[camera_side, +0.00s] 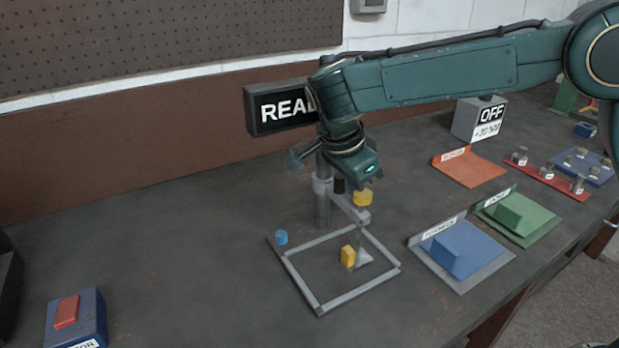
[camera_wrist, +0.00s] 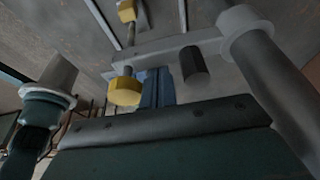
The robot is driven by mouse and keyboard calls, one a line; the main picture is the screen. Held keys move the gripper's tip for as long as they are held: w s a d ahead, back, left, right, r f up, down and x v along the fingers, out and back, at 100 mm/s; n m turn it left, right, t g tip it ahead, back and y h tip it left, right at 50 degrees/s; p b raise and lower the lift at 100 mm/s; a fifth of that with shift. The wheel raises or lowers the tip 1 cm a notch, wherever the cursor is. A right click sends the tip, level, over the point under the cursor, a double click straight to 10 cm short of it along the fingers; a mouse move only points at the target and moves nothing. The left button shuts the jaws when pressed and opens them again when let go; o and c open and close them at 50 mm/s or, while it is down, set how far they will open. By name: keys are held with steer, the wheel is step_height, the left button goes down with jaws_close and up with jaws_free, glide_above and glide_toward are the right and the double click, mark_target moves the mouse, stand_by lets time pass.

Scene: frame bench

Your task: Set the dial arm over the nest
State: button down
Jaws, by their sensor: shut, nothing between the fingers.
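The grey dial arm (camera_side: 347,206) reaches out from a grey upright post (camera_side: 322,205), with a yellow knob (camera_side: 363,197) at its outer end. A thin rod hangs below that end, inside the grey square frame (camera_side: 350,296). A yellow piece (camera_side: 348,256) stands in the frame beside a small pale grey piece (camera_side: 365,258); I cannot tell which part is the nest. My gripper (camera_wrist: 157,88) is shut and empty, close to the arm, between the yellow knob (camera_wrist: 125,91) and a black peg (camera_wrist: 195,66) in the wrist view. Whether it touches the arm is unclear.
A blue block on a grey tray (camera_side: 461,252) and a green tray (camera_side: 518,215) lie to the right. A sign (camera_side: 280,106) stands behind. A red-button box (camera_side: 76,318) is at front left. Bench between is clear.

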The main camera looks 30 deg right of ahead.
steer(key=shift+w+d+n+t+y, duration=0.9)
steer(key=shift+w+d+n, duration=1.1)
steer(key=shift+w+n, duration=1.95)
steer(key=shift+w+d+n+t+y, duration=0.9)
steer(key=shift+w+d+n, duration=1.1)
steer(key=shift+w+n, duration=1.9)
steer(key=s+r+n, duration=0.2)
steer(key=s+r, duration=0.3)
steer(key=r, duration=0.5)
steer(key=s+d+r+t, duration=0.1)
steer(key=s+d+r, duration=0.2)
steer(key=s, duration=0.7)
steer(key=s+d+r, duration=0.2)
steer(key=s+d, duration=0.1)
steer(key=s, duration=0.7)
steer(key=s+d+f, duration=0.1)
steer(key=s+f, duration=0.1)
steer(key=s, duration=0.4)
steer(key=s+d+f, duration=0.1)
steer(key=s, duration=0.6)
steer(key=shift+s+f+t, duration=0.3)
steer(key=shift+f+t, duration=0.1)
